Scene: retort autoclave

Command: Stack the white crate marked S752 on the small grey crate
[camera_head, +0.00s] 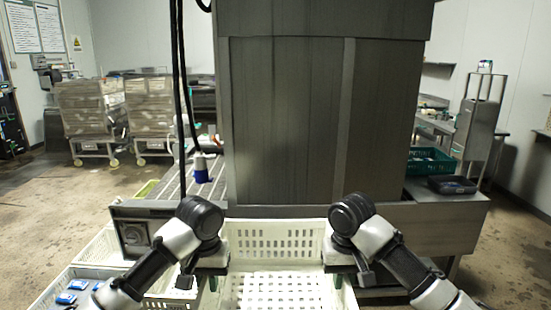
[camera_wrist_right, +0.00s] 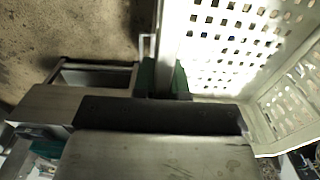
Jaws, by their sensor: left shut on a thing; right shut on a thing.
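A white perforated crate (camera_head: 272,238) is in front of me at the bottom middle of the head view, with its slotted floor showing. No S752 mark is readable on it. My left gripper (camera_head: 213,283) is shut on its left wall. My right gripper (camera_head: 338,281) is shut on its right wall. The right wrist view shows the green fingers of my right gripper (camera_wrist_right: 165,80) on either side of the crate's rim, with the crate's floor (camera_wrist_right: 220,50) beside them.
A large steel machine (camera_head: 320,120) stands straight ahead. A green crate (camera_head: 432,160) and a dark tray (camera_head: 452,184) sit at the right. Steel carts (camera_head: 93,115) stand at the back left, with open floor before them.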

